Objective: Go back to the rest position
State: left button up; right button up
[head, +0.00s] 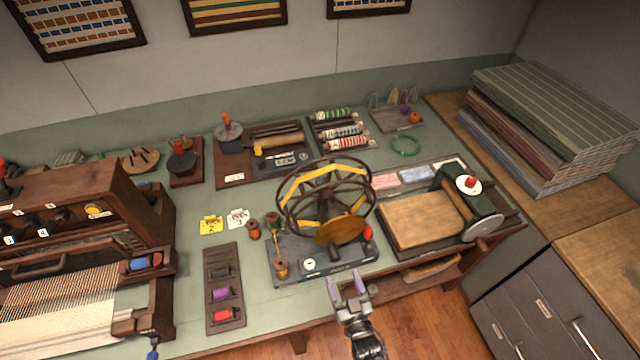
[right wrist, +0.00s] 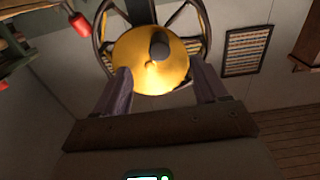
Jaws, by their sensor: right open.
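My right gripper (head: 349,290) is open and empty, in front of the table's front edge in the head view, just below the winding machine. Its two fingers also show in the right wrist view (right wrist: 165,85), apart, with the yellow disc of the winding wheel (right wrist: 140,60) seen beyond them. The winding wheel (head: 328,190), with yellow bands and a wooden disc, stands on a dark base plate (head: 312,262). I cannot tell the exact gap between the fingers and the disc. My left gripper is not in view.
A loom (head: 70,230) stands at the left. A spool tray (head: 224,290) lies left of the winder. A board with a green-ended roller machine (head: 468,207) is to the right. Stacked cloth (head: 550,125) lies at the far right. Open floor (head: 415,320) shows in front of the table.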

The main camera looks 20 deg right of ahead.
jog(key=s+d+r+n+g+y+p, duration=0.1)
jog(key=s+d+r+g+p, duration=0.25)
jog(key=r, duration=0.55)
jog(key=s+r+g+p, duration=0.3)
jog(key=s+r+p, duration=0.25)
jog(key=r, duration=0.25)
jog(key=s+r+n+g, duration=0.1)
jog(key=s+r+g, duration=0.3)
jog(key=s+g, duration=0.4)
jog(key=s, duration=0.3)
jog(key=shift+s+d+r+p, duration=0.15)
jog(key=shift+s+d+p, duration=0.1)
jog(key=shift+s+p, duration=0.1)
